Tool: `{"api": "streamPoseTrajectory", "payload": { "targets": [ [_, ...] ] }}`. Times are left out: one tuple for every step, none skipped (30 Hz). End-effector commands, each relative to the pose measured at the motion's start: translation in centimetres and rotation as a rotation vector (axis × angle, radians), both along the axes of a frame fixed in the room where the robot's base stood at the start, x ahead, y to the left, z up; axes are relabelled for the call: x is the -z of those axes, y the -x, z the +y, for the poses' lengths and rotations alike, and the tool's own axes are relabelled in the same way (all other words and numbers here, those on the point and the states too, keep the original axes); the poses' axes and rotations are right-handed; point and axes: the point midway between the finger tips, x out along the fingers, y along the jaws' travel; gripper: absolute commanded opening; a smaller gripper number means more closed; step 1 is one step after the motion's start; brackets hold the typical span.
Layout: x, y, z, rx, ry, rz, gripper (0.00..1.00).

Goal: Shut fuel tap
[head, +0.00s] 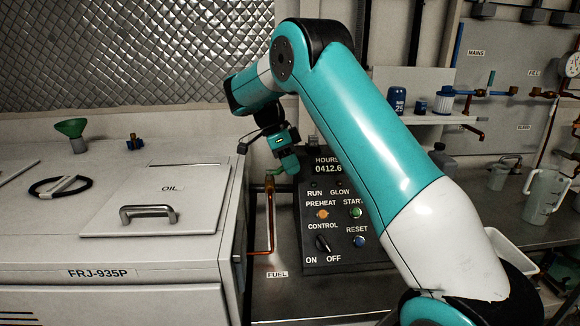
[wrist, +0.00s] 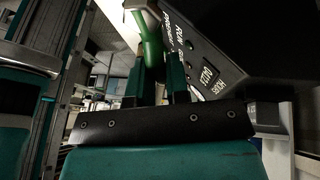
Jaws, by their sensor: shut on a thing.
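The fuel tap's green handle (head: 276,172) shows just below my gripper (head: 285,166) in the head view. It sits at the top of a copper pipe (head: 271,215) above the FUEL label (head: 277,274). In the wrist view the green handle (wrist: 150,42) runs up between the fingers of my gripper (wrist: 156,65), which are shut on it. The handle's lower part is hidden between the fingers. The tap's body is mostly hidden in both views, so I cannot tell its exact turn.
A dark control panel (head: 315,250) with buttons and a knob stands close right of the pipe. The white cabinet with the OIL lid (head: 175,190) is left. Jugs (head: 545,195) stand far right.

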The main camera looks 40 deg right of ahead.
Motion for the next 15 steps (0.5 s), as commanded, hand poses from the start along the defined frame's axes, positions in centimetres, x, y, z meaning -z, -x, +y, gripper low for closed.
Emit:
{"api": "streamPoseTrajectory", "payload": {
  "targets": [
    [-0.12,-0.08,0.12,0.016,0.0,-0.007,0.0],
    [-0.13,-0.04,0.15,0.024,0.0,-0.006,0.0],
    [-0.14,0.01,0.2,0.034,0.0,-0.006,0.0],
    [-0.15,0.04,0.22,0.04,0.0,-0.005,0.0],
    [-0.16,0.07,0.25,0.044,-0.001,-0.005,0.0],
    [-0.17,0.11,0.27,0.05,-0.001,-0.005,0.0],
    [-0.17,0.12,0.29,0.053,-0.002,-0.004,0.0],
    [-0.18,0.14,0.3,0.055,-0.001,-0.004,0.0],
    [-0.17,0.16,0.31,0.057,-0.001,-0.004,0.0],
    [-0.17,0.18,0.33,0.058,-0.001,-0.003,0.0],
    [-0.18,0.18,0.33,0.059,-0.002,-0.002,0.0],
    [-0.18,0.2,0.34,0.059,-0.002,-0.002,0.0],
    [-0.17,0.21,0.35,0.059,-0.002,-0.001,0.0],
    [-0.17,0.22,0.35,0.059,-0.002,-0.001,0.0],
    [-0.16,0.23,0.36,0.059,-0.003,-0.001,0.0]
  ]
}}
